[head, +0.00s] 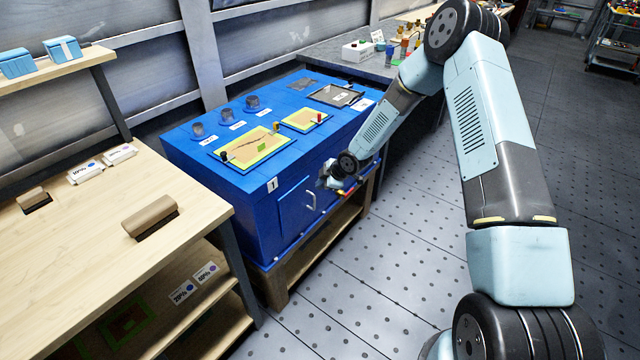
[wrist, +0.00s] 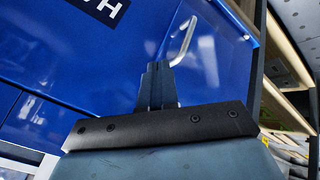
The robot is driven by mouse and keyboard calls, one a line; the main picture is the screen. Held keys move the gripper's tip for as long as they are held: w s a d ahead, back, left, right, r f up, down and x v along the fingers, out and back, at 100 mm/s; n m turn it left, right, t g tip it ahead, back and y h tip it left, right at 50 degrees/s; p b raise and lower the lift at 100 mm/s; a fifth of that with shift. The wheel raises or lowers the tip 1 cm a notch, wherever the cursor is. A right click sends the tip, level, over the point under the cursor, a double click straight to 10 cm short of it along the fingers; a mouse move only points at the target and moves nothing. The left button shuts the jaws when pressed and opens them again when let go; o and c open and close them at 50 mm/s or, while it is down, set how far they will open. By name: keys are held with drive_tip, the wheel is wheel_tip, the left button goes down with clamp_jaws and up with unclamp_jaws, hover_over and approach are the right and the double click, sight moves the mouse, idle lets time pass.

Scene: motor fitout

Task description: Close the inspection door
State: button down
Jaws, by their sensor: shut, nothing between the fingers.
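The blue cabinet (head: 235,215) stands in the middle of the head view. Its inspection door (head: 292,212) is a blue panel on the front face with a pale bar handle (head: 311,200). The door looks near flush with the front; I cannot tell whether a small gap remains. My gripper (head: 332,182) is beside the cabinet front, just right of and above the handle. In the wrist view my gripper (wrist: 157,85) is shut and empty, its tips close to the bent handle (wrist: 184,42). I cannot tell whether they touch.
A wooden workbench (head: 75,240) with a brown block (head: 150,217) stands at the left. Yellow panels (head: 250,147) and several dark knobs sit on the cabinet top. A wooden shelf (head: 318,240) runs under the cabinet. The grey floor (head: 390,270) to the right is clear.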

drive_tip(key=s+d+r, duration=0.1)
drive_tip(key=d+r, duration=0.7)
drive_tip(key=shift+d, duration=0.35)
drive_tip(key=s+d+r+m+h, duration=0.35)
drive_tip(key=d+r, duration=0.25)
drive_tip(key=r, duration=0.4)
drive_tip(key=s+d+r+m+t+h, duration=0.1)
drive_tip(key=s+d+r+m+h, duration=0.15)
drive_tip(key=s+d+r, duration=0.45)
drive_tip(key=s+d+r+m+h, duration=0.2)
drive_tip(key=s+d+r+m, duration=0.15)
drive_tip(key=r, duration=0.85)
drive_tip(key=s+d+r+m+y, duration=0.1)
drive_tip(key=s+r+m, duration=0.4)
drive_tip(key=s, duration=0.8)
drive_tip(key=s+d+r+m, duration=0.3)
drive_tip(key=s+r+m, duration=0.3)
drive_tip(key=s, duration=0.7)
drive_tip(key=shift+s+d+r+t+y, duration=0.2)
drive_tip(key=shift+t+y, duration=0.1)
drive_tip(key=shift+y, duration=0.1)
